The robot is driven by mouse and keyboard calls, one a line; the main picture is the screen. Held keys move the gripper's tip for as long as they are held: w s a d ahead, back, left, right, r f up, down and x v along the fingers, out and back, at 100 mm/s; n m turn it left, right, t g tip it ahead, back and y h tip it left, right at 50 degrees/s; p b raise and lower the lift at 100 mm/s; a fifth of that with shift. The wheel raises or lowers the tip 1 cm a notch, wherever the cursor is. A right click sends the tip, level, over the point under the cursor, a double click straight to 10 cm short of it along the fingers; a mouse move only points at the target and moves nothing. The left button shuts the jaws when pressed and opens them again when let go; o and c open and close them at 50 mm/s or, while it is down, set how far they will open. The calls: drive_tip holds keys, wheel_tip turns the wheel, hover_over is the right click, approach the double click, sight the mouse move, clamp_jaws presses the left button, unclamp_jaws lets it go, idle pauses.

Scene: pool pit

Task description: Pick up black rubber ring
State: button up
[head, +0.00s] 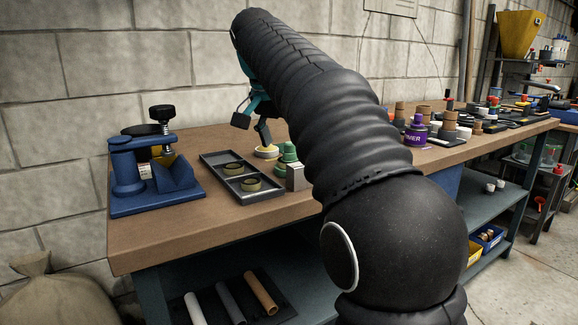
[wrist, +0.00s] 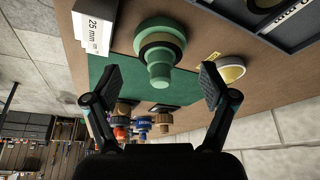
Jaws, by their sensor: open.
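A green stepped plug (wrist: 160,58) shows in the wrist view, its narrow end between my fingers and apart from them. A dark ring (wrist: 160,38) sits around its wider part; it looks black to brownish, and I cannot tell for sure that it is the black rubber ring. In the head view the green plug (head: 287,153) stands on the bench right of a dark tray (head: 216,163). My gripper (wrist: 162,84) is open and empty, its fingers spread wide. In the head view my gripper (head: 253,123) hangs above the bench, partly hidden by my arm.
A pale yellow ring (head: 267,151) lies behind the plug. A "25 mm" block (wrist: 95,33) stands close beside it. A blue vise (head: 150,175) is at the left.

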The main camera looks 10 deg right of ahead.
sight(286, 149)
drive_tip(key=x, duration=0.3)
drive_tip(key=shift+w+f+b, duration=0.1)
drive_tip(key=shift+f+b, duration=0.05)
drive_tip(key=shift+b, duration=0.2)
drive_tip(key=c, duration=1)
wheel_tip(286, 149, up, 10)
drive_tip(key=p, duration=0.5)
